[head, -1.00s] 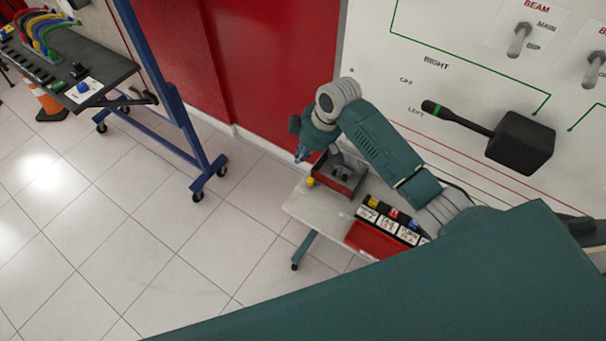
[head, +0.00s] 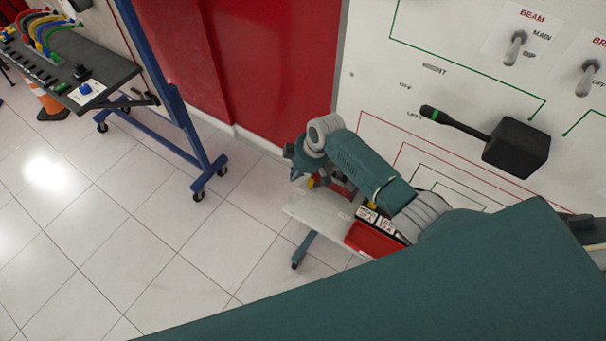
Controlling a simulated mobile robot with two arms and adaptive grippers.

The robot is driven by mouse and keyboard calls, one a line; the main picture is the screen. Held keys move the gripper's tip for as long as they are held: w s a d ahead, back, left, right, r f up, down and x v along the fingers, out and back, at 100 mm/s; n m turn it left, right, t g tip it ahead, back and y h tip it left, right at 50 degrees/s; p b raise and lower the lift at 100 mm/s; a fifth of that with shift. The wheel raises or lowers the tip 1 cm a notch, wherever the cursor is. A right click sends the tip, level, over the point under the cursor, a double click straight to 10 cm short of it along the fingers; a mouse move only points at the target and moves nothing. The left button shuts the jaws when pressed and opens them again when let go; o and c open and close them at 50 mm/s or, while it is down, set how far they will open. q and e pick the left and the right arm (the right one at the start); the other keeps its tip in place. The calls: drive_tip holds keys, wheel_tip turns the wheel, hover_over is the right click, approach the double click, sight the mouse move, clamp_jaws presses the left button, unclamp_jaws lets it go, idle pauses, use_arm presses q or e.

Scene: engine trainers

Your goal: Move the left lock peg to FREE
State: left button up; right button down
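My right arm reaches in from the right over a small pale table (head: 318,212). The tip of my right gripper (head: 297,174) points down at the table's left back corner, mostly hidden behind its own wrist; its fingers are too small to read. A small yellow piece (head: 311,183) shows right beside it; I cannot tell whether they touch. Another yellow piece (head: 371,204) stands above white labels (head: 367,216) on a dark strip. I cannot read FREE or tell which piece is the left lock peg. My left gripper is not in view.
A white panel with a black lever (head: 515,148) and toggle switches (head: 515,48) stands at the right. A blue wheeled frame (head: 200,160) and dark bench (head: 85,75) stand left. The tiled floor between is clear.

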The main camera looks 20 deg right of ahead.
drive_tip(key=shift+s+d+r+p, duration=0.25)
drive_tip(key=shift+s+d+p, duration=0.2)
drive_tip(key=shift+s+d, duration=0.6)
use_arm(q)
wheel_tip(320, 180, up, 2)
use_arm(e)
drive_tip(key=shift+w+a+f, duration=0.1)
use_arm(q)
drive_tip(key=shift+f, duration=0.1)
